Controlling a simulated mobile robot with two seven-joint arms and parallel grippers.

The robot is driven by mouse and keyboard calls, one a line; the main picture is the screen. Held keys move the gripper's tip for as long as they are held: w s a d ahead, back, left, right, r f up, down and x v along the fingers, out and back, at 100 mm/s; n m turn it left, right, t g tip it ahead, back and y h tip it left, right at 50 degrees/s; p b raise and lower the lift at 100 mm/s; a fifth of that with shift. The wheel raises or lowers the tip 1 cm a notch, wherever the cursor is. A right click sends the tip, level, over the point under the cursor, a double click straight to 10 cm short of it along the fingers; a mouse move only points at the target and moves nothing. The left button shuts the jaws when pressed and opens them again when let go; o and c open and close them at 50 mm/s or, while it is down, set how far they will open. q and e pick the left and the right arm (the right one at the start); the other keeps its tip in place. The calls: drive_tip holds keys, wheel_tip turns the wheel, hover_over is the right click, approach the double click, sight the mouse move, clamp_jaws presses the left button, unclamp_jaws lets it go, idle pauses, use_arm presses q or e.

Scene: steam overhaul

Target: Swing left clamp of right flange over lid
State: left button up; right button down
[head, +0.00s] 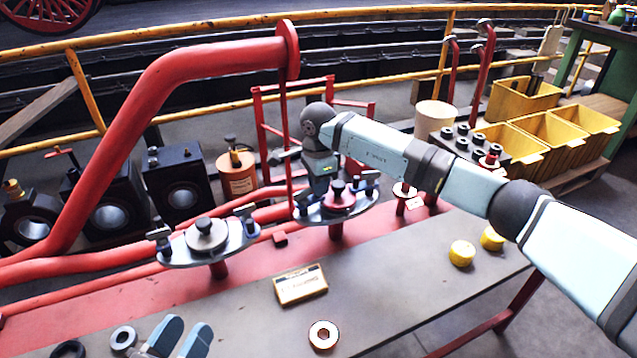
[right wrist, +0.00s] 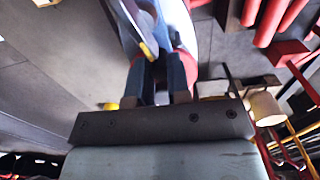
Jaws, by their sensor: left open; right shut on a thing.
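The right flange (head: 345,214) is a round metal plate on a red post, with a red lid (head: 338,201) topped by a dark knob. Its right clamp (head: 370,181) stands at the right edge. Its left clamp (head: 301,207) is at the left edge, partly hidden by my right gripper (head: 319,188). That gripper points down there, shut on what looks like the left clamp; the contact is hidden. In the right wrist view its fingers (right wrist: 163,85) reach toward the flange. My left gripper (head: 177,340) is open and empty over the bench's front edge.
The left flange (head: 180,254) has a grey lid (head: 207,235) and two clamps standing out at its sides. A small sign (head: 300,285), a nut (head: 323,335) and yellow caps (head: 462,253) lie on the bench. A thick red pipe (head: 150,105) rises behind at left.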

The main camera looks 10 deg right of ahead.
drive_tip(key=shift+s+d+r+m+p, duration=0.1)
drive_tip(key=shift+s+r+m+p, duration=0.15)
drive_tip(key=shift+m+p, duration=0.45)
drive_tip(key=shift+f, duration=0.2)
use_arm(q)
wheel_tip(320, 180, up, 3)
drive_tip(key=shift+s+a+f+t, duration=0.1)
drive_tip(key=shift+a+t, duration=0.05)
drive_tip(key=shift+t, duration=0.45)
use_arm(e)
drive_tip(key=c, duration=1.1)
unclamp_jaws()
